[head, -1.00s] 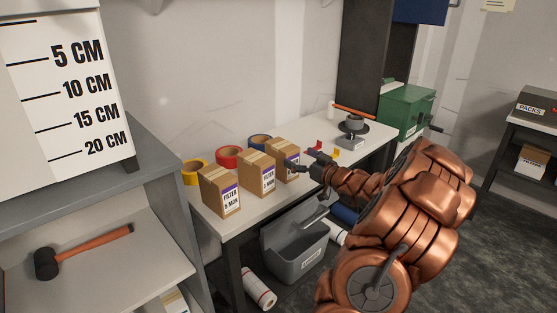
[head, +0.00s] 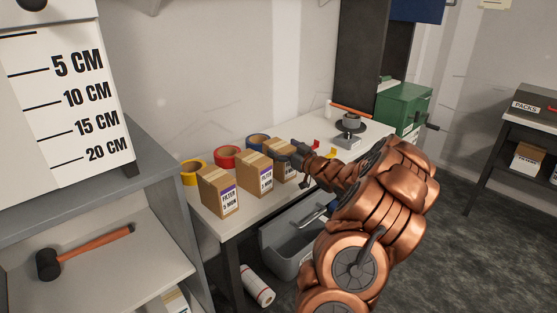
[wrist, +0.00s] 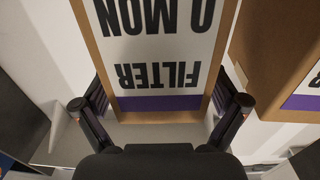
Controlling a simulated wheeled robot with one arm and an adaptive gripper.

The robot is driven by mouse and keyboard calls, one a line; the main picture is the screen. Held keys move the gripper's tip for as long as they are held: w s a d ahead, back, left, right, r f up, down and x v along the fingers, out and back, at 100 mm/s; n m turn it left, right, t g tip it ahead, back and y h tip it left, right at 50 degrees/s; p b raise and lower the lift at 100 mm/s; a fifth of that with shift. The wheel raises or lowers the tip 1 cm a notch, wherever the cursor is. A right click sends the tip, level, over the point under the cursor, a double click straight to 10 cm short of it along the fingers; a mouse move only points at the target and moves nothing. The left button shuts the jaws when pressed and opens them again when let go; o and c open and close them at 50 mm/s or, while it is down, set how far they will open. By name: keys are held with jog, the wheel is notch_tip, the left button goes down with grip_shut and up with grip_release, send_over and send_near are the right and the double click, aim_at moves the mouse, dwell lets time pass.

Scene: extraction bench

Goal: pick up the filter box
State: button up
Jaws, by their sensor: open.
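Three brown cardboard filter boxes with white labels stand in a row on the white bench. The near-left one (head: 218,192) and the middle one (head: 254,174) are clear of my gripper. The far-right one (head: 284,163) is partly hidden behind my gripper (head: 285,152). In the wrist view a filter box (wrist: 160,60) fills the centre, its label upside down with a purple band. My open gripper (wrist: 160,98) has one finger towards each side of this box. I cannot tell whether they touch it. A second box (wrist: 275,55) stands close on the right there.
Yellow (head: 192,172), red (head: 228,157) and blue (head: 258,143) tape rolls lie behind the boxes. A scale-like device (head: 349,137) and a green crank box (head: 404,108) stand farther along the bench. A grey bin (head: 292,250) is below.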

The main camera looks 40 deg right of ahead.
jog(key=c, duration=1.8)
